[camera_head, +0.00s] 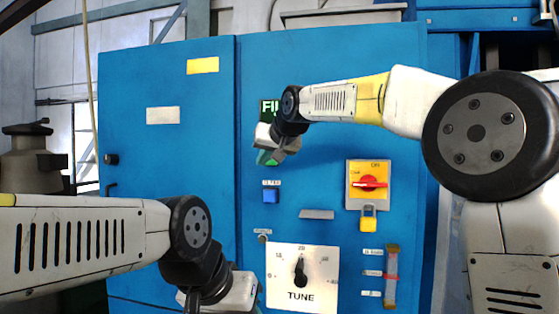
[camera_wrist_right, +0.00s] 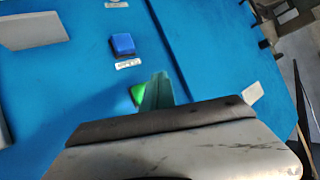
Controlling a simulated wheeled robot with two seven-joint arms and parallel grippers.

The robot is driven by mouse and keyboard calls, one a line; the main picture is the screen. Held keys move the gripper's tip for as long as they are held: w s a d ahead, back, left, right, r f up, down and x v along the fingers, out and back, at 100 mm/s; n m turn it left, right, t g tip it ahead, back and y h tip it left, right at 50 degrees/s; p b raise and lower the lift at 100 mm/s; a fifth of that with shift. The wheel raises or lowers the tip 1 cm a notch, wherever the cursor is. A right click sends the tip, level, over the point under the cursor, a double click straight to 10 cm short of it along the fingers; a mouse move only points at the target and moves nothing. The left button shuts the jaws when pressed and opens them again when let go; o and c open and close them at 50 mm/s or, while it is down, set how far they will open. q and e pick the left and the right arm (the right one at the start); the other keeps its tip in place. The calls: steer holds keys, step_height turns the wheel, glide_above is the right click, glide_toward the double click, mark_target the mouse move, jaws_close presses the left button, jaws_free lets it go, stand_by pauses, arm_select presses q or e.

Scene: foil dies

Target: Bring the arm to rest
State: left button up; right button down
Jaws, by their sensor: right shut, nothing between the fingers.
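My right arm reaches in from the right across the blue cabinet. Its gripper (camera_head: 268,158) is in front of the cabinet door, below a dark green sign and above the blue button. In the right wrist view the teal fingers (camera_wrist_right: 158,90) are together with nothing between them. A bright green button (camera_wrist_right: 138,93) shows just beside them, partly hidden; I cannot tell whether they touch it. My left arm comes in from the left, and its gripper (camera_head: 222,292) is low in front of the cabinet. Its fingertips are not clearly seen.
The blue cabinet (camera_head: 350,70) carries a blue button (camera_head: 270,196), a red rotary switch (camera_head: 369,183) on a yellow plate, a yellow padlock (camera_head: 368,218), a TUNE dial (camera_head: 301,272) and a tube gauge (camera_head: 391,277). A grey machine (camera_head: 30,160) stands at the left.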

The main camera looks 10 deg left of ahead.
steer(key=shift+d, duration=0.1)
stand_by(0.3)
steer(key=s+d+f+m+h, duration=0.1)
steer(key=s+d+f, duration=0.2)
steer(key=d, duration=0.4)
steer(key=s+d+f+h, duration=0.1)
steer(key=s+d+f, duration=0.15)
steer(key=d, duration=0.45)
steer(key=s+d+f+m+g+h, duration=0.1)
steer(key=s+d+f, duration=0.8)
steer(key=s, duration=0.3)
steer(key=s+d+f+m+g+h, duration=0.1)
steer(key=s+d+f+g+h, duration=0.1)
steer(key=s+d+f, duration=0.7)
steer(key=s+f, duration=0.3)
steer(key=s, duration=0.1)
steer(key=shift+s+d+m+g, duration=0.15)
steer(key=shift+s+m+g, duration=0.15)
steer(key=shift+m, duration=0.1)
